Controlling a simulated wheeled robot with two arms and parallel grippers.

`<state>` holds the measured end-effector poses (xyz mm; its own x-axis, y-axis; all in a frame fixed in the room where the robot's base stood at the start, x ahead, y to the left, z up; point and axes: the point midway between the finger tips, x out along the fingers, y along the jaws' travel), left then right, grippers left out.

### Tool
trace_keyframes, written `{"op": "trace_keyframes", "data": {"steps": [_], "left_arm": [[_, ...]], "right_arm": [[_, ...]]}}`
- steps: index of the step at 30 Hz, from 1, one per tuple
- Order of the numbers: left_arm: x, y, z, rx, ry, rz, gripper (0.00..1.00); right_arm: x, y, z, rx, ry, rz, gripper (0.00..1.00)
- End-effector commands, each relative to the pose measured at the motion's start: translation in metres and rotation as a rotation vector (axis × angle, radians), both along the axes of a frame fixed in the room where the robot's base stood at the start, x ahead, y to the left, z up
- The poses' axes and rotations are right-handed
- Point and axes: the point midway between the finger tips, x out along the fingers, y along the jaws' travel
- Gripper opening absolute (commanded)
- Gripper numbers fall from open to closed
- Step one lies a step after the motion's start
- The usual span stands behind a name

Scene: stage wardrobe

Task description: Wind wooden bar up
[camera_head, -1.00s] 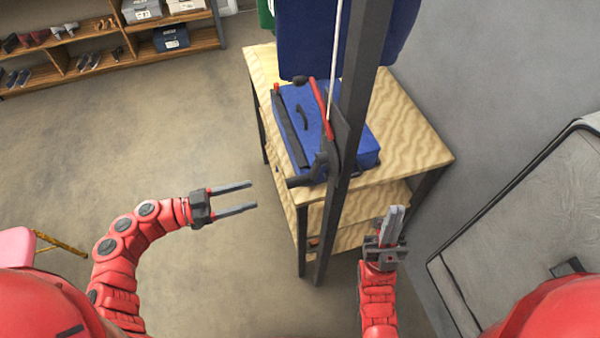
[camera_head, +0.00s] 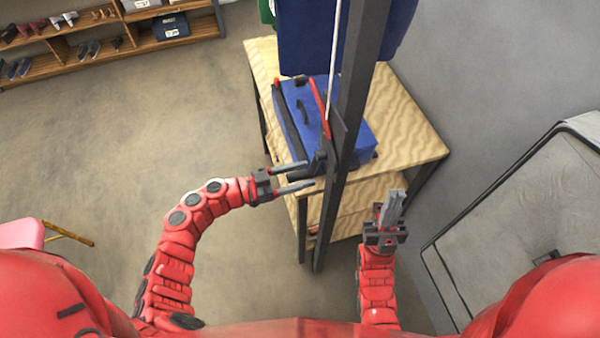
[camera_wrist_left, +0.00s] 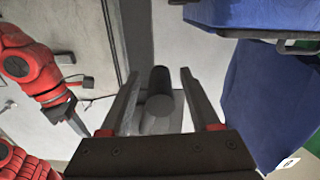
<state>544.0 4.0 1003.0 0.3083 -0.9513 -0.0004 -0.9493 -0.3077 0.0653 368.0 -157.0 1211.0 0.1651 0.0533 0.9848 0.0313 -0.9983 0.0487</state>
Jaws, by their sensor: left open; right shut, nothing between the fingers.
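The wooden bar cannot be made out in these views. A dark upright post (camera_head: 352,120) carries a dark winch plate (camera_head: 339,132) with a red arm (camera_head: 320,108) that has a black grip (camera_head: 301,81) at its upper end. A pale cord (camera_head: 335,50) runs up along the post. In the left wrist view, a dark cylinder (camera_wrist_left: 160,80) shows between the open fingers, with no clear contact. My right gripper (camera_head: 392,208) is shut and empty, right of the post.
A blue case (camera_head: 345,135) lies on a wooden table (camera_head: 410,130) behind the post. Blue cloth (camera_head: 300,40) hangs above it. A grey padded panel (camera_head: 530,210) stands at right, shelves (camera_head: 125,45) at back left.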

Motion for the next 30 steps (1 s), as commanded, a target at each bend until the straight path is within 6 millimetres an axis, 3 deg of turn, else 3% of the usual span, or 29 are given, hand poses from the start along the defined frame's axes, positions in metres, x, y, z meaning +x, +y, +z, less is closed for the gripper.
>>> {"op": "trace_keyframes", "data": {"steps": [2,12,30], "left_arm": [[0.0,0.0002,0.0,0.0,0.0,0.0,0.61],[0.0001,0.0007,0.0001,0.0,0.001,0.001,0.0],[0.0004,0.001,0.0003,-0.001,0.001,0.002,0.0]], "right_arm": [[0.0,0.0,-0.0001,0.0,0.0,0.0,0.0],[0.0,0.0,-0.0001,0.0,0.0,0.0,0.0],[0.0,0.0,0.0,0.0,0.0,0.0,0.0]]}}
